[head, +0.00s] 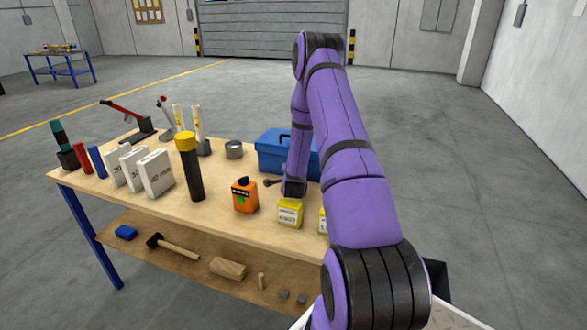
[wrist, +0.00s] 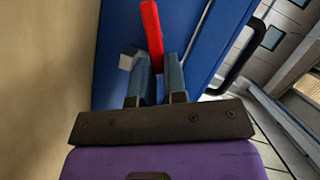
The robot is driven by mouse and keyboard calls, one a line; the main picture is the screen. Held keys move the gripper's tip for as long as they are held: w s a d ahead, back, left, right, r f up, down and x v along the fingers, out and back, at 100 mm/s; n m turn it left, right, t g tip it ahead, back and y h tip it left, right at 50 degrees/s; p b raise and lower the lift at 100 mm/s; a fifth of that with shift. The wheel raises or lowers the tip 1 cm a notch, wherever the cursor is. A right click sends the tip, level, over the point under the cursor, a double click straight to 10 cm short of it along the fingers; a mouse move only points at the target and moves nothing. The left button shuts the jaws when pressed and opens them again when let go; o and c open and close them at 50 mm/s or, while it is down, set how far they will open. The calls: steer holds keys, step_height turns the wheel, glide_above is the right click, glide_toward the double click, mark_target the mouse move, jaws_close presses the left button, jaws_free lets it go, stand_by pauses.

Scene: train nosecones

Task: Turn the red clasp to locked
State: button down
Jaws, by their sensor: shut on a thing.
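The red clasp (wrist: 151,28) is a narrow red lever against the blue wall of the toolbox (wrist: 118,30) in the wrist view. My gripper (wrist: 157,72) is shut on the clasp, one finger on each side. The clasp's upper end sticks out beyond the fingertips and leans slightly left. Its lower part is hidden between the fingers. In the head view the blue toolbox (head: 270,155) stands at the workbench's right end, partly behind my purple arm. The clasp cannot be made out there, and my arm hides the fingers.
The workbench (head: 222,222) also holds yellow boxes (head: 290,213) close to my arm, an orange container (head: 244,196), a black cylinder with a yellow top (head: 190,165) and white boxes (head: 157,174). A mallet (head: 175,246) lies on the lower shelf.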

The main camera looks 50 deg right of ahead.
steer(key=c, duration=1.2)
jaws_free()
steer(key=shift+s, duration=0.1)
steer(key=shift+o, duration=0.2)
steer(key=shift+f, duration=0.1)
